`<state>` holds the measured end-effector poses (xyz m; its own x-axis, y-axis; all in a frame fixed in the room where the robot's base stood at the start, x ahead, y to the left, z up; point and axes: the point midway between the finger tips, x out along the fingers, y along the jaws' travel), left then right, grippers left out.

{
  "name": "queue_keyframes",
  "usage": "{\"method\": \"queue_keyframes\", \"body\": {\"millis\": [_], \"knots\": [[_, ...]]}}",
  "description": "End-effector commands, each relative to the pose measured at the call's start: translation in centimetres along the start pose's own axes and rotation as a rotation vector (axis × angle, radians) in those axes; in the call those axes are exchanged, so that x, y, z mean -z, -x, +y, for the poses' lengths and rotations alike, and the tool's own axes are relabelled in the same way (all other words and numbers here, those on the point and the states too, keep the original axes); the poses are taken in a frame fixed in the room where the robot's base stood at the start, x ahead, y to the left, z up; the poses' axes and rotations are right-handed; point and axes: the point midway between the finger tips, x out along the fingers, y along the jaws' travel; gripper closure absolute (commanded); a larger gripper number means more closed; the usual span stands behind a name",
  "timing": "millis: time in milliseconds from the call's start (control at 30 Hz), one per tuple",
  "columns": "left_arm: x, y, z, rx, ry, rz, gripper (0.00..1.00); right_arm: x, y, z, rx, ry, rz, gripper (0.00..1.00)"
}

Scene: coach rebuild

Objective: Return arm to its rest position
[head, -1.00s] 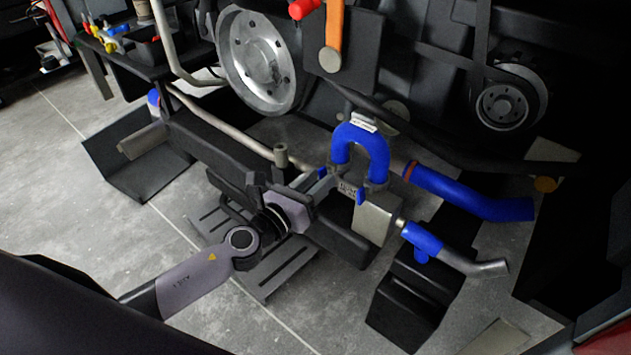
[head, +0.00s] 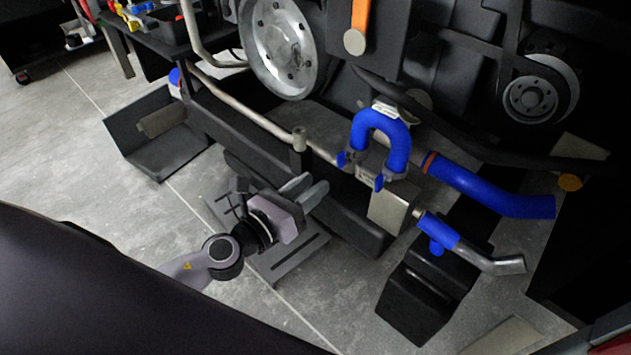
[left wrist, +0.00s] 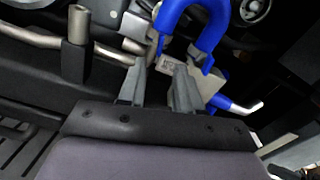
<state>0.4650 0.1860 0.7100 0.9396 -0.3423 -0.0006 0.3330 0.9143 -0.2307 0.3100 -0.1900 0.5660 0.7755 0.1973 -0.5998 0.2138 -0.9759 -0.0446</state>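My left gripper (head: 306,190) is in the head view, to the left of and below the blue U-shaped hose (head: 383,130). Its two grey fingers are apart with nothing between them. In the left wrist view the open fingers (left wrist: 160,82) point toward the blue U-shaped hose (left wrist: 192,22), which lies beyond the fingertips. The hose stands upright on metal fittings above a grey metal box (head: 392,207), with small blue clips at its ends. My left forearm comes in from the lower left. My right gripper is in neither view.
A straight blue hose (head: 490,190) and a blue-sleeved metal pipe (head: 465,245) lie to the right. A metal pipe (head: 250,107) runs behind my gripper. A slotted dark plate (head: 285,258) lies below it. A black open tray (head: 150,150) stands left. Bare floor (head: 90,170) is at left.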

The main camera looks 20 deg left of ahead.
Motion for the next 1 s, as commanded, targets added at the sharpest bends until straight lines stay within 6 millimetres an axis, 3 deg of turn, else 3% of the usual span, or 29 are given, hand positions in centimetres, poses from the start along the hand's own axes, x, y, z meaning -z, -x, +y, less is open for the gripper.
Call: {"method": "queue_keyframes", "body": {"millis": [567,667,767,1000], "knots": [[0.2,0.2,0.1,-0.012,0.059,0.004,0.66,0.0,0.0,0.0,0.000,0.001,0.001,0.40],[1.1,0.9,0.2,-0.054,0.256,0.019,0.66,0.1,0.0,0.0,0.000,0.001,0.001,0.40],[2.8,2.2,0.6,-0.133,0.593,0.036,0.66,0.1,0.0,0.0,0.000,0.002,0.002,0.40],[8.1,6.7,1.1,-0.410,1.541,0.016,0.66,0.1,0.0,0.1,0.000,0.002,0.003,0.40]]}}
